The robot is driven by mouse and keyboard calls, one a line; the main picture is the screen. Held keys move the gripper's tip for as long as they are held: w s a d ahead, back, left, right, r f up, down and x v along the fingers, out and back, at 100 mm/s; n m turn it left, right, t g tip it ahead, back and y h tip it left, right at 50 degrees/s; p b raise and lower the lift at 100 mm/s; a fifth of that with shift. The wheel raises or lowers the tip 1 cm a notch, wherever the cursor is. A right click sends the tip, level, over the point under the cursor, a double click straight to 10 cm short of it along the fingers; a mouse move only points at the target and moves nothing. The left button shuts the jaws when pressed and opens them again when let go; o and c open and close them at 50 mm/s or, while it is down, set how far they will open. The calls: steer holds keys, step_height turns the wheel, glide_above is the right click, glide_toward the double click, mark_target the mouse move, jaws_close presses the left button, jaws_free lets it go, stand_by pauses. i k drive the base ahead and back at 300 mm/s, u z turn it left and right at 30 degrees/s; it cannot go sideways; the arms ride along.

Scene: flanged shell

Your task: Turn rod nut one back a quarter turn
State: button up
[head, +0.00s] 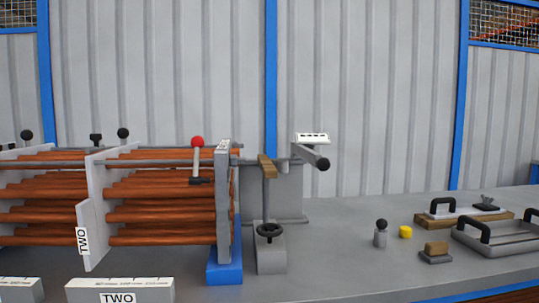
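A bundle of copper-coloured tubes (160,216) runs level through upright grey plates. Grey rods run along its top, and one ends in a small nut-like end (237,146) at the right end plate (222,205). I cannot read which rod or nut is number one. A lever with a red ball (197,142) stands upright by the upper rod, left of the end plate. A white tag reading TWO (82,240) is on the middle plate (95,210). My gripper is not in view.
A grey stand with a black handwheel (270,231) and a grey arm with a black knob (322,163) stand right of the end plate. A yellow cylinder (405,232), a knobbed peg (381,235) and handled trays (500,235) lie further right. A block marked TWO (120,284) is in front.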

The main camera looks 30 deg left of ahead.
mark_target(234, 158)
steer(key=i, duration=0.8)
steer(key=u, duration=3.8)
steer(key=k, duration=0.35)
steer(key=z, duration=0.2)
